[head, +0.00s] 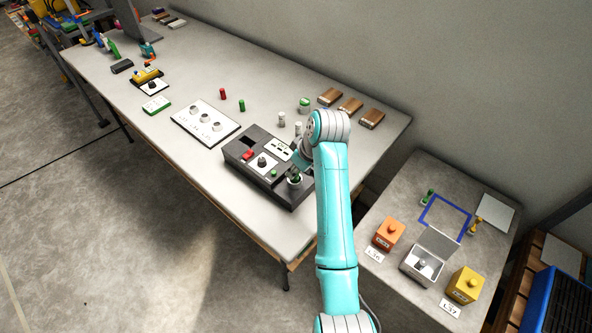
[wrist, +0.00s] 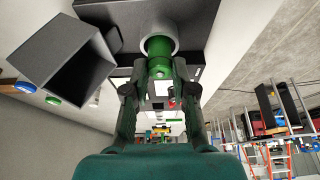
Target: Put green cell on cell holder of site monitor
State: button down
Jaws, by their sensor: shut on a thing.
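The site monitor is a dark grey console (head: 240,152) near the table's front right edge, with a red button, white panels and a round light-grey cell holder (head: 294,182) at its right end. My gripper (wrist: 160,78) is shut on a green cell (wrist: 159,66) in the wrist view. The far end of the cell is within the ring of the cell holder (wrist: 158,34); how deep it sits is hidden. In the head view my gripper (head: 298,165) is just above the holder and partly hidden by my arm.
Another green cell (head: 241,105), a red cell (head: 223,94) and white cells (head: 282,119) stand behind the console. A white board with round sockets (head: 205,122) lies to its left. Wooden blocks (head: 350,104) lie near the wall. A lower side table (head: 400,205) holds coloured boxes.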

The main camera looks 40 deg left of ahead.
jog(key=shift+f, duration=0.4)
jog(key=shift+f, duration=0.15)
jog(key=c, duration=0.9)
grip_release()
jog(key=shift+c, duration=0.2)
